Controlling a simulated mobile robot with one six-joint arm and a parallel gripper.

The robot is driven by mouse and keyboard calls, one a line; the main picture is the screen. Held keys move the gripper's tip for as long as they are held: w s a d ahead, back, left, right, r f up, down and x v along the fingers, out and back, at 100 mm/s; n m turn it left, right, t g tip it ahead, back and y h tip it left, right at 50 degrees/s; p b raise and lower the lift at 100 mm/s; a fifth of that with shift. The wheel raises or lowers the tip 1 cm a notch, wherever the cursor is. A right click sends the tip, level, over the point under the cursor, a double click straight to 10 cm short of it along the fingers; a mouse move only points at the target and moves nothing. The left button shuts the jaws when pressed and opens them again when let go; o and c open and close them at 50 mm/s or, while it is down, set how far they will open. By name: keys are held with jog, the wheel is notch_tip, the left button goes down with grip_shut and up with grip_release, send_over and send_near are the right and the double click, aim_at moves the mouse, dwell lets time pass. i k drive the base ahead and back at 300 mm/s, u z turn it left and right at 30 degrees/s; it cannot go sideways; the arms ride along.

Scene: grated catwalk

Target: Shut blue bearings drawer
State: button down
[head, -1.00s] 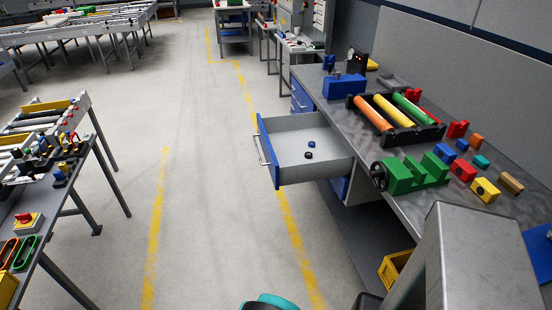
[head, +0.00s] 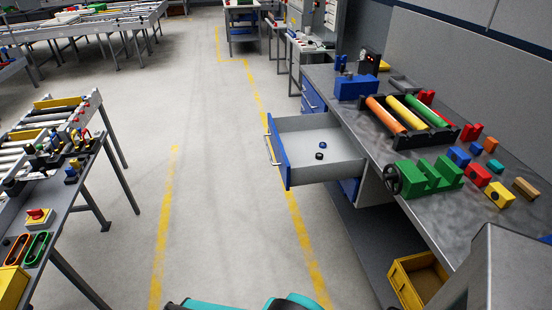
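The blue drawer (head: 280,151) stands pulled far out of the workbench on the right. Its blue front faces left and carries a pale bar handle (head: 270,150). Two small ring-like parts lie on its grey floor, one blue (head: 322,145) and one black (head: 319,156). The drawer's path back into the bench looks clear from above. My gripper is not in view. Only teal and dark parts, probably of my own body, show at the bottom edge, well short of the drawer.
The workbench (head: 400,240) holds a roller rack (head: 443,128), a green vise (head: 428,178) and several coloured blocks. A yellow crate (head: 400,285) sits below it. A table (head: 60,215) with rollers stands at left. The floor between, with yellow lines (head: 164,215), is free.

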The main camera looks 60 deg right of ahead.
aim_at(294, 140)
jog(key=u, duration=0.05)
jog(key=i, duration=1)
jog(key=z, duration=0.05)
